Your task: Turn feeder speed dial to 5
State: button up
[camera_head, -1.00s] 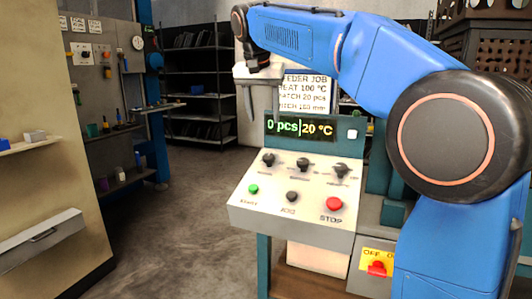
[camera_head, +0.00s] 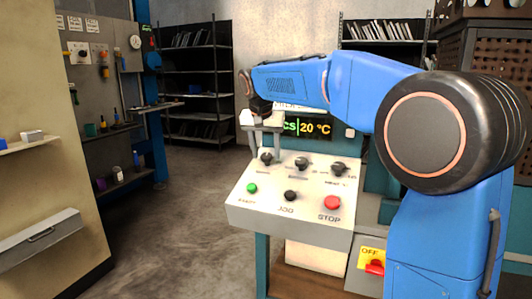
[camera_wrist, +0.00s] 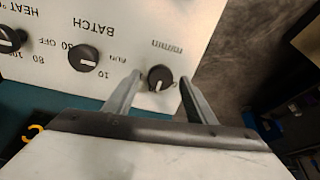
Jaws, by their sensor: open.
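The leftmost black dial (camera_head: 266,158) stands in the top row of knobs on the pale sloped control panel (camera_head: 240,213). It also shows in the wrist view (camera_wrist: 160,78), with a light pointer mark; its printed label is too small to read. My gripper (camera_head: 264,150) is open, pointing down at this dial. In the wrist view, its two fingertips lie on either side of the dial, with a visible gap to each side. I cannot tell whether the fingertips reach down to the panel.
The middle BATCH dial (camera_wrist: 84,58) and the HEAT dial (camera_wrist: 9,40) are beside it. Below sit a green button (camera_head: 252,188), a black JOG button (camera_head: 290,195) and a red STOP button (camera_head: 332,202). The display (camera_head: 318,127) reads 20 °C, partly hidden by my arm.

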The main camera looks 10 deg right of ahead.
jog(key=shift+f, duration=0.2)
jog(key=c, duration=1)
jog(key=shift+c, duration=0.2)
jog(key=shift+n, duration=0.3)
jog(key=n, duration=0.5)
jog(key=shift+w+n+y, duration=0.1)
jog(key=shift+n+y, duration=0.2)
jog(key=n, duration=0.5)
jog(key=shift+n+g, duration=0.3)
